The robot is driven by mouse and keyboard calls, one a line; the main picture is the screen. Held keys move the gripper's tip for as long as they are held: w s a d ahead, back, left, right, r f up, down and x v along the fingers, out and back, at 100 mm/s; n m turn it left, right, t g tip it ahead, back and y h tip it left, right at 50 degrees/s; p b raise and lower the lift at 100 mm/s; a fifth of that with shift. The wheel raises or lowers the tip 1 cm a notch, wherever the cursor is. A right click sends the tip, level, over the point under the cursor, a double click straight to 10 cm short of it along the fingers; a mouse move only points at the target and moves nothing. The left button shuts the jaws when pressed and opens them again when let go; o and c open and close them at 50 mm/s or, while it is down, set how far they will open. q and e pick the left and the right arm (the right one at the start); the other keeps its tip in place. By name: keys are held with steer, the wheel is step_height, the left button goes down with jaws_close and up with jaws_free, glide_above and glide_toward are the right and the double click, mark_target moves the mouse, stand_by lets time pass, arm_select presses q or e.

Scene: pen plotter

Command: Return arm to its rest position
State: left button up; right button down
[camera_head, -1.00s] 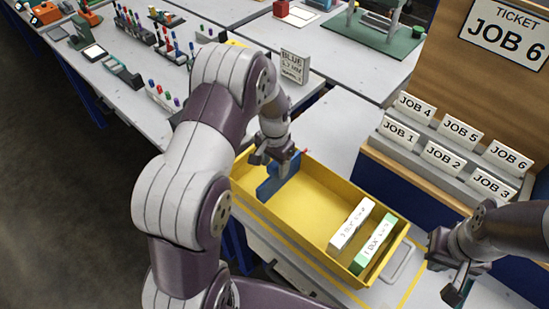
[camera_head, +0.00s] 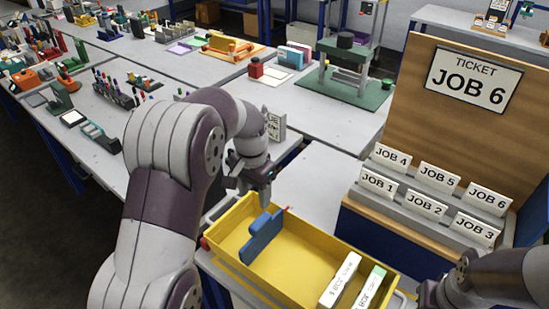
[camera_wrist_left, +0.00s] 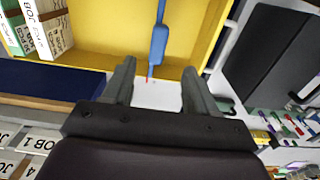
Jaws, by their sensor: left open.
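My left gripper (camera_head: 258,197) is over the back left rim of the yellow tray (camera_head: 335,236), fingers pointing down. In the left wrist view the gripper (camera_wrist_left: 157,88) is open, with nothing between its fingers. A blue flat piece (camera_head: 262,237) stands in the left part of the tray, apart from the fingers; it also shows beyond the fingertips in the left wrist view (camera_wrist_left: 160,40). My left arm crosses the left centre of the head view. My right arm enters at the lower right; its gripper is cut off.
A white box (camera_head: 340,279) and a green-and-white box (camera_head: 370,288) stand at the tray's right end. A wooden board with a JOB 6 ticket (camera_head: 474,82) and a card rack (camera_head: 430,207) stand to the right. Benches with tools fill the back.

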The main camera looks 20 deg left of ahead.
arm_select(q)
steer(key=s+d+f+n, duration=0.1)
steer(key=s+d, duration=0.1)
steer(key=s, duration=0.6)
steer(key=s+d+f+n+t, duration=0.1)
steer(key=s+d+f+n, duration=0.1)
steer(key=s, duration=0.6)
steer(key=shift+d, duration=0.25)
steer(key=shift+s, duration=0.1)
